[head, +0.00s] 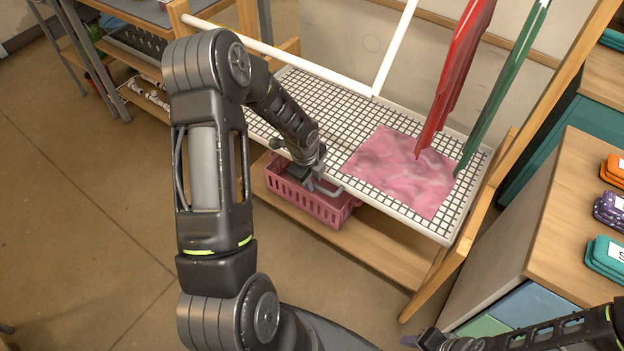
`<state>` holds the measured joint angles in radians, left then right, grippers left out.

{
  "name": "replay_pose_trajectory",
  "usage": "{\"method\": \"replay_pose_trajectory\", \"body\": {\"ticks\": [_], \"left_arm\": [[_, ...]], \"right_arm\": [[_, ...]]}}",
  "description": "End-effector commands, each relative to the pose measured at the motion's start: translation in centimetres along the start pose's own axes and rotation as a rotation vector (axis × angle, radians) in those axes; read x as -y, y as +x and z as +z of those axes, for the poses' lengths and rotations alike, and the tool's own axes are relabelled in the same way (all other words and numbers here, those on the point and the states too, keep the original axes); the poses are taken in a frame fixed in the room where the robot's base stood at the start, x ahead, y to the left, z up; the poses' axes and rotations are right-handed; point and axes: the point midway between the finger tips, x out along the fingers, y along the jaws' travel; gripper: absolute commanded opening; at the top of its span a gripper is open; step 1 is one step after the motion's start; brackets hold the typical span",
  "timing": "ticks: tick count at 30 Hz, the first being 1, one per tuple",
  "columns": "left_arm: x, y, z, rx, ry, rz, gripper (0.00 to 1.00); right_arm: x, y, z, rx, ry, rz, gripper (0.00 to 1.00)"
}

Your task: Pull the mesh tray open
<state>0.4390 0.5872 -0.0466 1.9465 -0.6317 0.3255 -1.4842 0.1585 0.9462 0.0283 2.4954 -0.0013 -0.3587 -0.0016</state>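The white mesh tray (303,112) is a wide grid in a wooden rack, with a pink cloth (402,168) lying flat on its right part. A grey handle (333,191) shows at the tray's front edge. My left gripper (314,184) is at this handle, pointing down just in front of the tray edge. Its fingers are small and partly hidden by its own wrist, so I cannot tell whether they are closed around the handle. My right gripper (424,341) is low at the bottom edge, far from the tray, and its fingers are unclear.
A pink basket (309,202) sits on the wooden shelf (385,243) below the tray, under my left gripper. Red (455,80) and green (500,90) cloths hang above the tray. A wooden cabinet (575,200) with folded cloths stands at right. Floor in front is clear.

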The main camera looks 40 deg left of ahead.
Motion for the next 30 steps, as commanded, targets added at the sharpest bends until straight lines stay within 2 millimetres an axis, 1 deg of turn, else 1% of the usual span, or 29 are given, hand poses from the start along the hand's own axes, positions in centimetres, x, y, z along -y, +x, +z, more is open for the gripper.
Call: {"method": "replay_pose_trajectory", "body": {"ticks": [1, 8, 30], "left_arm": [[0.0, -0.01, 0.0, 0.0, 0.0, 0.0, 0.19], [0.0, -0.01, 0.0, 0.0, 0.0, 0.0, 0.0], [0.0, -0.02, -0.01, 0.0, 0.0, 0.0, 0.0]], "right_arm": [[0.0, 0.0, 0.0, 0.0, 0.0, 0.0, 0.36], [0.0, 0.0, 0.0, 0.0, 0.0, 0.0, 0.36], [0.0, 0.0, 0.0, 0.0, 0.0, 0.0, 0.36]]}}
